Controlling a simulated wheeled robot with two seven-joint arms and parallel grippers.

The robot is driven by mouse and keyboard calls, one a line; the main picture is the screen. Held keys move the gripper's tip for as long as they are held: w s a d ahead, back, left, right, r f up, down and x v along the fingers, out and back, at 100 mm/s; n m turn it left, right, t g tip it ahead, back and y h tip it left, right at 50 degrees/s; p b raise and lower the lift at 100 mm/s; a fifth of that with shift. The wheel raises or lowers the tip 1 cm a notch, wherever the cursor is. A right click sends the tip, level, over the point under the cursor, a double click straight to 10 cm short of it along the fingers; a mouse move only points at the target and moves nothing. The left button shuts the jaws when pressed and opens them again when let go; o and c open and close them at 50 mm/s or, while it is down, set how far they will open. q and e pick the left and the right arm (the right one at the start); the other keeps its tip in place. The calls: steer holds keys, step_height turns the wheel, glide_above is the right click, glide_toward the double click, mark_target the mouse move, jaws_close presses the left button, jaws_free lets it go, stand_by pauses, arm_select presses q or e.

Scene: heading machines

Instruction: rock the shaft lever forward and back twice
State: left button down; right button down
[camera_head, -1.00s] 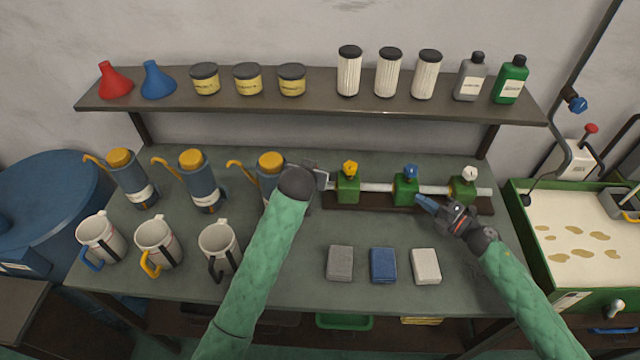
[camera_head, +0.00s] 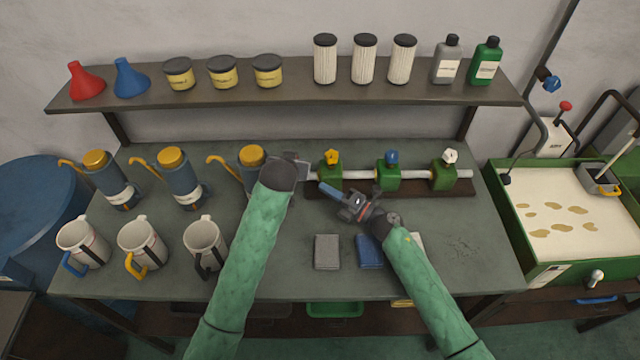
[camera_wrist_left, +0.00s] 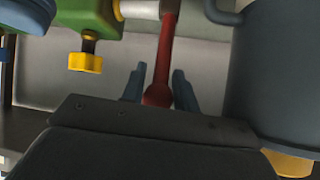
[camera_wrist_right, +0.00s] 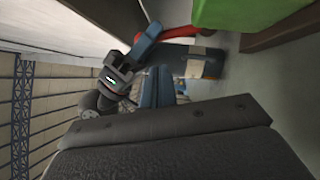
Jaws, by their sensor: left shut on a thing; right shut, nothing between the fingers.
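The red shaft lever (camera_wrist_left: 162,75) stands between the fingers of my left gripper (camera_wrist_left: 158,92) in the left wrist view. That gripper is shut on it. In the head view my left gripper (camera_head: 303,170) is at the left end of the pale shaft (camera_head: 415,176), and it hides the lever. The lever also shows partly in the right wrist view (camera_wrist_right: 184,32). My right gripper (camera_head: 324,188) is shut and empty, pointing left, just in front of the shaft's left part, close to my left gripper. Its shut fingers (camera_wrist_right: 157,85) show in the right wrist view.
Green valve blocks with yellow (camera_head: 332,157), blue (camera_head: 392,158) and white (camera_head: 450,156) knobs sit along the shaft. A blue-grey can (camera_head: 253,172) stands close left of my left gripper. Grey (camera_head: 327,252) and blue (camera_head: 368,252) blocks lie in front. The bench's right front is clear.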

arm_select(q)
steer(key=shift+f, duration=0.1)
arm_select(e)
steer(key=x, duration=0.8)
steer(key=shift+w+a, duration=0.2)
steer(key=shift+a, duration=0.05)
